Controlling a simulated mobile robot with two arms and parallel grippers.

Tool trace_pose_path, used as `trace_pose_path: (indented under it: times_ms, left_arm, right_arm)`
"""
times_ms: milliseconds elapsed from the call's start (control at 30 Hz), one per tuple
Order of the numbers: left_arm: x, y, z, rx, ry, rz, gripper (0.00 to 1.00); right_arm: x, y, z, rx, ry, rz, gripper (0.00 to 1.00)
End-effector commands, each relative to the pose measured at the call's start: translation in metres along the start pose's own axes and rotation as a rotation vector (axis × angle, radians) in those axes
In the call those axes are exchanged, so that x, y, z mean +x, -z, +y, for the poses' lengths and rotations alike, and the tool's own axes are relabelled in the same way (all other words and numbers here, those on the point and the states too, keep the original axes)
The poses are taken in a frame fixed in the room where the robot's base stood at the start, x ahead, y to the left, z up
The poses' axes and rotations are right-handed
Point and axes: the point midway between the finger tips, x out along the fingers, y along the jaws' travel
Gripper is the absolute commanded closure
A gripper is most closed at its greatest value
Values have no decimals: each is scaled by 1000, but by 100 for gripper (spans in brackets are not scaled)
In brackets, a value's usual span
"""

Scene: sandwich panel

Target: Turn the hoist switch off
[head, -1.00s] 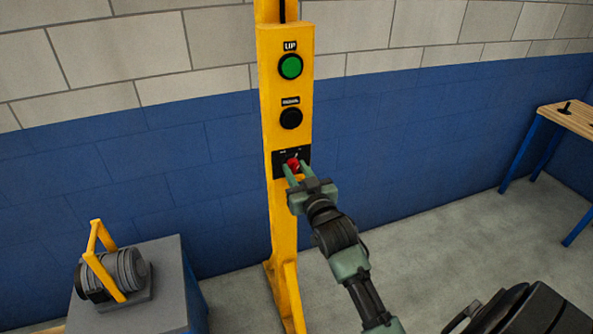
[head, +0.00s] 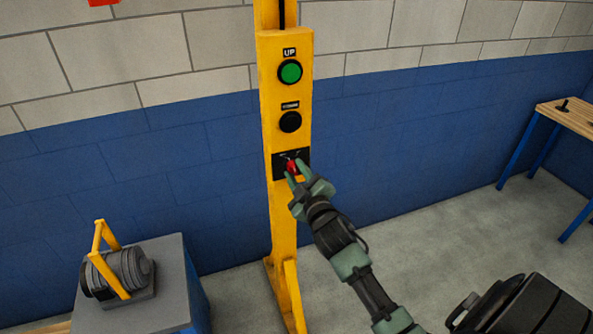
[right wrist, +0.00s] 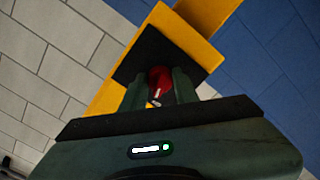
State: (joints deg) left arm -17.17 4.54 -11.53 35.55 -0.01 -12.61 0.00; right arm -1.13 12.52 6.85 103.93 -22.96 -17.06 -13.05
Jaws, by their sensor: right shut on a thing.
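The hoist switch is a red knob (head: 292,166) on a black plate (head: 278,168), low on the yellow post's control panel (head: 269,100). My right gripper (head: 294,172) is shut on the red knob. In the right wrist view the red knob (right wrist: 159,84) sits between the two green fingers, in front of the black plate (right wrist: 150,50). The fingers hide part of the knob and of the plate's markings, so I cannot read its setting. My left gripper is not in view.
Above the switch are a green UP button (head: 290,72) and a black button (head: 290,122). A motor with a yellow handle (head: 120,272) stands on a grey-topped block (head: 170,262) at lower left. A wooden-topped table (head: 570,117) is at the right. Floor between is clear.

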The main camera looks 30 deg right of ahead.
Motion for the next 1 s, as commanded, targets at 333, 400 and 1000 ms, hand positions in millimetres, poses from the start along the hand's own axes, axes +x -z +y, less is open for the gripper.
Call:
trace_pose_path:
  times_ms: [333, 400, 1000]
  left_arm:
    - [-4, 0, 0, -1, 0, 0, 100]
    - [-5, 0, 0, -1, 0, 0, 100]
    - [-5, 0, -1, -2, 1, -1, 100]
  right_arm:
    - [0, 1, 0, -180, 0, 1, 100]
    - [0, 1, 0, -199, 0, 1, 100]
    - [0, 0, 0, -231, 0, 0, 65]
